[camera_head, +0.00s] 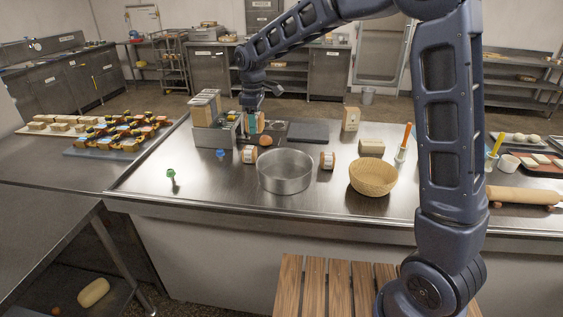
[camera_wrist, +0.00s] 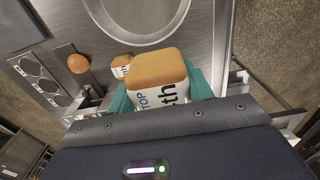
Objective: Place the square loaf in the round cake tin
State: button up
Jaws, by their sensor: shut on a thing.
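The square loaf (camera_wrist: 158,68), brown-topped with a white printed wrapper, is between the teal fingers of my gripper (camera_wrist: 160,88) in the wrist view. My gripper is shut on it. The round cake tin (camera_head: 285,182) is a wide, empty metal tin nearer the front edge. It also shows in the wrist view (camera_wrist: 140,14), beyond the loaf and apart from it.
The grey bin (camera_head: 212,138) holds upright packs. A wicker basket (camera_head: 373,179) stands right of the tin. The counter's front left is mostly clear.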

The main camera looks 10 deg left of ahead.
send_over(284, 177)
notch_tip(284, 177, down, 20)
jog(key=shift+d+f, duration=0.1)
jog(key=shift+d, duration=0.05)
dwell(0.6)
jog(key=o, duration=1)
notch_tip(284, 177, up, 12)
jog(key=shift+r, duration=0.1)
